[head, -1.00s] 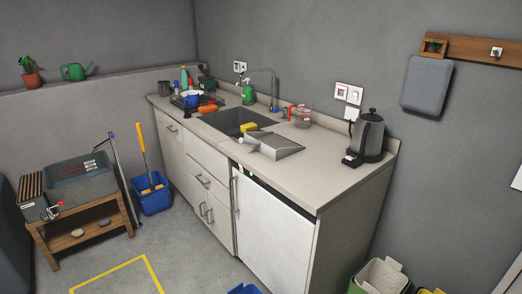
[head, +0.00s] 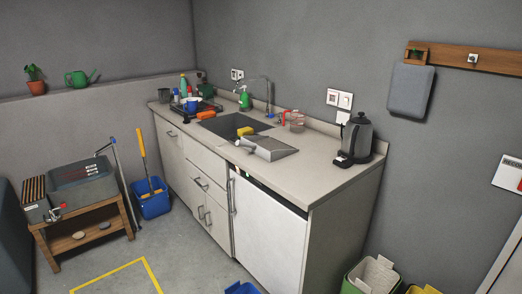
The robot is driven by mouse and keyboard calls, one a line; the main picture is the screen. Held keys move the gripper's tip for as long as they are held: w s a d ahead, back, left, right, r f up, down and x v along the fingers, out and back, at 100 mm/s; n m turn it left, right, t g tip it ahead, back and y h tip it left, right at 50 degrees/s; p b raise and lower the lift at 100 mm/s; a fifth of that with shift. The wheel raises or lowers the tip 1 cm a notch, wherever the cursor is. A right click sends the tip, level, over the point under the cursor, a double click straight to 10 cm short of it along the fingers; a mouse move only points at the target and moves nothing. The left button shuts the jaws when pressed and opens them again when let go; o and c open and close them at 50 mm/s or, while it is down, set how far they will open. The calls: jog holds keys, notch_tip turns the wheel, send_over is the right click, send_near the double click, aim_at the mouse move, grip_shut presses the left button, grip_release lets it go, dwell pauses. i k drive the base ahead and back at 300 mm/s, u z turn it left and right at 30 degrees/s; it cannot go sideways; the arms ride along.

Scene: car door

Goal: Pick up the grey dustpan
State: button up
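The grey dustpan (head: 270,149) lies on the countertop (head: 318,181), just right of the sink. Its wide pan faces right and its pale handle (head: 244,142) points left toward the sink's near edge. My gripper is not in view.
The sink (head: 226,125) holds a yellow sponge (head: 244,131) at its edge. A measuring jug (head: 296,122) and a faucet (head: 268,95) stand behind the dustpan, and a kettle (head: 355,137) to its right. The counter's front right is clear. Bins (head: 374,275) stand on the floor at lower right.

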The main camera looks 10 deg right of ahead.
aim_at(270, 149)
jog(key=u, duration=4.6)
jog(key=i, duration=0.1)
jog(key=z, duration=2.9)
jog(key=i, duration=0.9)
jog(key=z, duration=0.2)
